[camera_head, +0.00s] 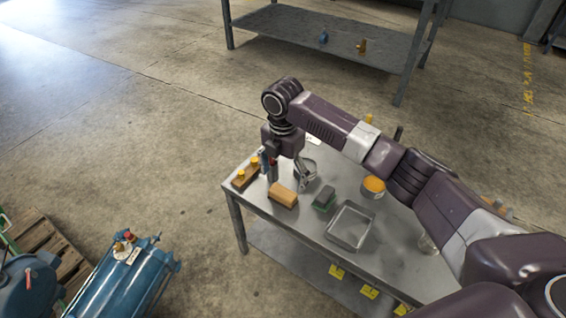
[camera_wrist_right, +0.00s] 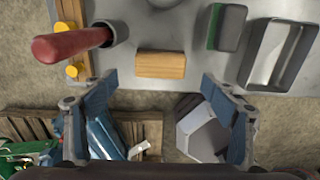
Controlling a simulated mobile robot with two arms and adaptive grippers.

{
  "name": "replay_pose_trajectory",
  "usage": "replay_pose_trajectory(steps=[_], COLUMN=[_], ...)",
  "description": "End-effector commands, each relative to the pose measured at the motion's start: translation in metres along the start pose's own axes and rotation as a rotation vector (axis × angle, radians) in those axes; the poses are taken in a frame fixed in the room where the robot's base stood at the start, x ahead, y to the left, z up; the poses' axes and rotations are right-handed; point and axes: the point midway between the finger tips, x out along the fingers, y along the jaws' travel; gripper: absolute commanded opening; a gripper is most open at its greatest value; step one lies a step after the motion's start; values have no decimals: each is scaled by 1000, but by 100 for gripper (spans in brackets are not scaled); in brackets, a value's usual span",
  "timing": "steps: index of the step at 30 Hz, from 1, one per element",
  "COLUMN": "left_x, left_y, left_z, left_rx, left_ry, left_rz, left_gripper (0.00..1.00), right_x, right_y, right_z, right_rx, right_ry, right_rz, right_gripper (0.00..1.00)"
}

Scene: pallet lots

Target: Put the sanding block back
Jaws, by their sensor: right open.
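A tan wooden block, which looks like the sanding block (camera_head: 283,195), lies flat on the grey metal table (camera_head: 390,245) near its front left edge. It shows in the wrist view (camera_wrist_right: 160,65), just beyond and between my right fingertips. My right gripper (camera_head: 287,178) is open and empty above the table; its fingers (camera_wrist_right: 157,88) are apart and do not touch the block. A grey block with a green side (camera_head: 324,197) lies to the right of the tan block. My left gripper is out of view.
An empty metal tray (camera_head: 350,226) sits right of the grey block. A wooden rack with yellow knobs (camera_head: 245,175) and a red-handled tool in a cup (camera_wrist_right: 75,45) stand left of the tan block. An orange-topped can (camera_head: 373,187) stands farther back. A blue tank (camera_head: 122,275) is on the floor.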

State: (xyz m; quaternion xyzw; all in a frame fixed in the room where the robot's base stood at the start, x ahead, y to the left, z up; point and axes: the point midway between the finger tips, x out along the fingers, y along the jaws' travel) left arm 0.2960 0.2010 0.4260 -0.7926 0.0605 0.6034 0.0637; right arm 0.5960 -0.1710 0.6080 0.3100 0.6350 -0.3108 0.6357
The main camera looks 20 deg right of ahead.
Motion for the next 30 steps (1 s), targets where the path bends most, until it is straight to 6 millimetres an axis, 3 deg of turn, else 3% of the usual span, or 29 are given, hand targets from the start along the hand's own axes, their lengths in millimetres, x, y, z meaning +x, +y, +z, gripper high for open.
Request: replay_pose_trajectory(steps=[1, 7, 13, 17, 20, 23, 27, 30], left_x=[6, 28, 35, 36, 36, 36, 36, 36], left_y=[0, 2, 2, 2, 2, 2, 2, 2], left_z=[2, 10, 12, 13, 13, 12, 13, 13], left_rx=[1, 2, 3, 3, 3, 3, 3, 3], left_ry=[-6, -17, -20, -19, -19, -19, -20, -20], left_rz=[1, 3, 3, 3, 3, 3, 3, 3], left_gripper=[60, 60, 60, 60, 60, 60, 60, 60], right_x=[-14, -42, -51, -45, -24, 4, 30, 40], right_y=[1, 0, 0, 1, 4, 8, 10, 5], right_z=[1, 0, 0, -7, -30, -69, -125, -154], right_rx=[0, -1, 0, 10, 52, 150, 371, 569], right_ry=[-2, 0, 1, 5, 21, 59, 144, 217], right_rz=[2, 0, 0, 8, 43, 114, 250, 337], right_gripper=[78, 78, 78, 78, 78, 78, 78, 78])
